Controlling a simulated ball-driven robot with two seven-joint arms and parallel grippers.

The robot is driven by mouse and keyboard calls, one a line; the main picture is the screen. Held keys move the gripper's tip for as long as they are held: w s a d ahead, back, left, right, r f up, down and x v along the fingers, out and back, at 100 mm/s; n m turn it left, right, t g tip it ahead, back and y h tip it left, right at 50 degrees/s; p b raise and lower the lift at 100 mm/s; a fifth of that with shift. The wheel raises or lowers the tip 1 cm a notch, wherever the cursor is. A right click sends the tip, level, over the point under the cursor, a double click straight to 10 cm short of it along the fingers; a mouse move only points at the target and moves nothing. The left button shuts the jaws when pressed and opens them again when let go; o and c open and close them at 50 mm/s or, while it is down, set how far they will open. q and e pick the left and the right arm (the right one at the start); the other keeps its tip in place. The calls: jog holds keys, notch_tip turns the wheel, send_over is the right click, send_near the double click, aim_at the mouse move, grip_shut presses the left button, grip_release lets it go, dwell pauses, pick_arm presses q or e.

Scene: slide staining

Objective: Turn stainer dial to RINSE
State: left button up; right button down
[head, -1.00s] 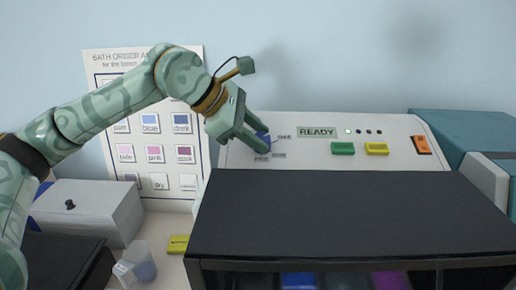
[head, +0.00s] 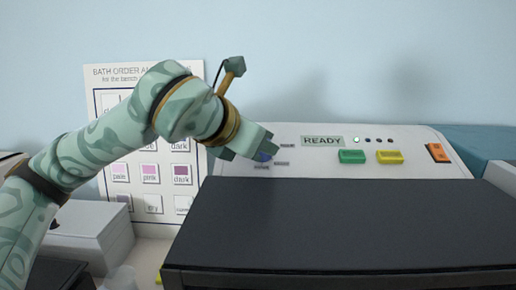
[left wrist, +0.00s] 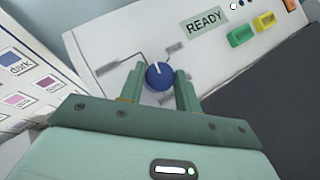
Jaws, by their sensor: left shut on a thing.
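The stainer (head: 340,165) is a pale machine with a sloped control panel. Its blue dial (left wrist: 159,76) has a white pointer line, seen between my left gripper's fingers in the left wrist view. Small labels surround the dial, too blurred to read. My left gripper (left wrist: 157,88) is shut on the dial, one finger on each side. In the head view the dial (head: 263,157) is mostly hidden by the gripper (head: 260,150). The pointer line points up in the left wrist view, slightly left of vertical. My right gripper is out of view.
The panel has a READY display (head: 322,141), a green button (head: 351,157), a yellow button (head: 389,157) and an orange switch (head: 437,153). A dark lid (head: 330,225) lies in front. A bath chart (head: 95,85) hangs behind my arm.

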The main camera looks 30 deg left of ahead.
pick_arm(q)
jog(key=shift+d+f+n+y, duration=0.1)
jog(key=shift+n+y, duration=0.3)
jog(key=shift+n, duration=0.3)
jog(key=o, duration=1)
jog(key=v, duration=0.8)
jog(key=p+v, duration=0.1)
jog(key=v, duration=0.7)
jog(key=shift+s+d+f, duration=0.1)
jog(key=shift+s, duration=0.15)
